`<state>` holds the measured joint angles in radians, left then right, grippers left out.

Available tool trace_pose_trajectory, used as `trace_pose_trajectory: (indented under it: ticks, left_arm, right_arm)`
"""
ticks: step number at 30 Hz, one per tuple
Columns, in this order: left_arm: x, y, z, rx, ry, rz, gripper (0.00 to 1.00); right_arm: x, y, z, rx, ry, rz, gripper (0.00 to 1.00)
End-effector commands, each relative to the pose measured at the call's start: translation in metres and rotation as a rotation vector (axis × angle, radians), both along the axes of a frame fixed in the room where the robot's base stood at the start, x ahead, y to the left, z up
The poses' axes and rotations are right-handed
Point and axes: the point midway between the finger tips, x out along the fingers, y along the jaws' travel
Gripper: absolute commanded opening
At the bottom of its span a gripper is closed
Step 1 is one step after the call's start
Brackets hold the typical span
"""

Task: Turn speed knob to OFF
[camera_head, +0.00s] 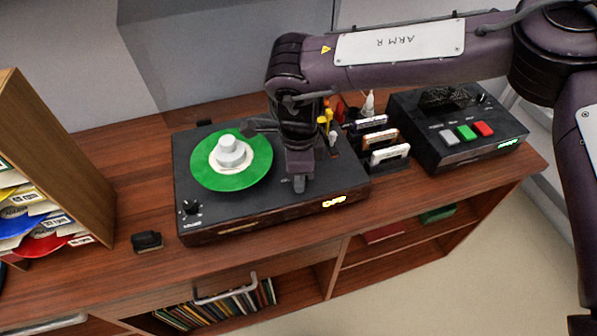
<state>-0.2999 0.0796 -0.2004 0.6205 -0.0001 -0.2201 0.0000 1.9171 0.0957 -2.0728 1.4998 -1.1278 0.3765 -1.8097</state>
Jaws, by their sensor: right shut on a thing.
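The black turntable (225,214) sits on the wooden cabinet top, with a green record (258,165) and a white stepped piece (231,152) at its centre. A lit sign on its front edge reads OFF (334,201). My right gripper (299,176) reaches down over the right part of the deck. It is shut on what looks like the small grey speed knob (299,185), which it largely hides, so the knob's pointing cannot be read. Another small black knob (190,207) stands at the deck's front left corner. My left gripper is not in view.
A black box (450,155) with grey, green and red buttons stands at the right. Cartridges in a rack (389,154) stand beside my right gripper. A wooden record rack (60,150) is at the left. A small black object (147,241) lies near the front edge.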

Motion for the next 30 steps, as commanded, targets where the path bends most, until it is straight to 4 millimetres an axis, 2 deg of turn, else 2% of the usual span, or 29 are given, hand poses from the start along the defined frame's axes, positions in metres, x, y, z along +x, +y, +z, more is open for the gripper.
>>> trace_pose_trajectory:
  ticks: [4, 5, 9, 20, 30]
  left_arm:
    - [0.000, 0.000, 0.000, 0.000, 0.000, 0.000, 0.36]
    - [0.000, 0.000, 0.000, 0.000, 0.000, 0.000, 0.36]
    - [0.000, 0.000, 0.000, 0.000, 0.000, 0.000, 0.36]
    - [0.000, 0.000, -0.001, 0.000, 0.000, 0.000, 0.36]
    - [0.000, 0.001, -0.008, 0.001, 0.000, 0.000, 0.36]
  right_arm:
    - [0.001, 0.000, 0.001, 0.000, -0.003, -0.001, 0.05]
    - [0.001, 0.000, 0.001, 0.001, -0.003, -0.001, 0.31]
    - [0.001, 0.000, 0.001, 0.000, -0.003, -0.001, 0.49]
    - [0.001, 0.000, 0.005, 0.001, -0.002, -0.001, 0.50]
    - [0.002, 0.000, 0.059, 0.001, -0.005, -0.002, 0.50]
